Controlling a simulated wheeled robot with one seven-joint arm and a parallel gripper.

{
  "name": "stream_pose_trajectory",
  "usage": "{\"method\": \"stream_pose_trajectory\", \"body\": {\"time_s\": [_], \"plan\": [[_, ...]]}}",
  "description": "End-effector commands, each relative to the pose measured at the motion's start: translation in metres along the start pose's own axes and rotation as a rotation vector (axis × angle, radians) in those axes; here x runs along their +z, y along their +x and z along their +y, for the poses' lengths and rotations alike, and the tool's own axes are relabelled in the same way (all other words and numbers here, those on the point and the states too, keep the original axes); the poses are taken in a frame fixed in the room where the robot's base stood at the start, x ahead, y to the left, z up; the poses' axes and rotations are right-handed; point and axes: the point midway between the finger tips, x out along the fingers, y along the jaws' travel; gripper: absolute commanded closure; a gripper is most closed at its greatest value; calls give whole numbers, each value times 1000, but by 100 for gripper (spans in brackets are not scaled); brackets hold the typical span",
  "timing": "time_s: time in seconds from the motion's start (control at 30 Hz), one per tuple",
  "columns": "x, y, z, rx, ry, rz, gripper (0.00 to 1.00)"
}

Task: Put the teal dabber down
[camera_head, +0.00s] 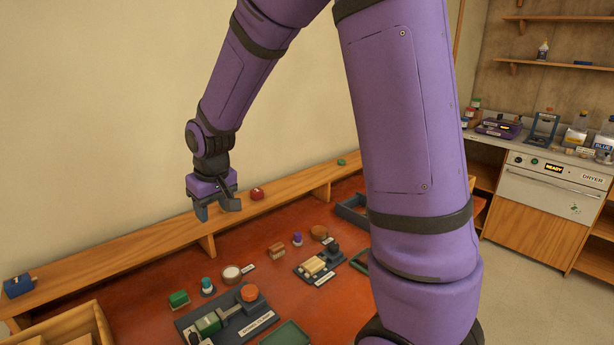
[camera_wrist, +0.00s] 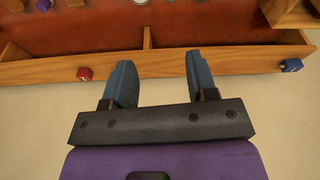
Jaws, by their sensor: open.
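The teal dabber (camera_head: 206,283) stands upright on a small grey base on the red tabletop, between a green block and a round white-topped pot.
A wooden ledge (camera_head: 150,240) runs along the back, with a red block (camera_head: 257,193) and a blue block (camera_head: 18,286) on it. A purple dabber (camera_head: 297,239), a dark stamping device (camera_head: 225,318) and several small items crowd the red tabletop (camera_head: 165,268).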

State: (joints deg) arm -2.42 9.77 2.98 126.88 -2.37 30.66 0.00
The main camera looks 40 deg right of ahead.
Motion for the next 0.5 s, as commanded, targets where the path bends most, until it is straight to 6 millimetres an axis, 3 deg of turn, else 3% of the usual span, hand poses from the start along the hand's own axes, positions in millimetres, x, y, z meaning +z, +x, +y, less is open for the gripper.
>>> {"method": "stream_pose_trajectory", "body": {"time_s": [0.03,0.2,0.5], "plan": [[8,-21,2,4,7,18,48],[39,-76,8,15,29,59,48],[108,-153,12,24,69,131,48]]}}
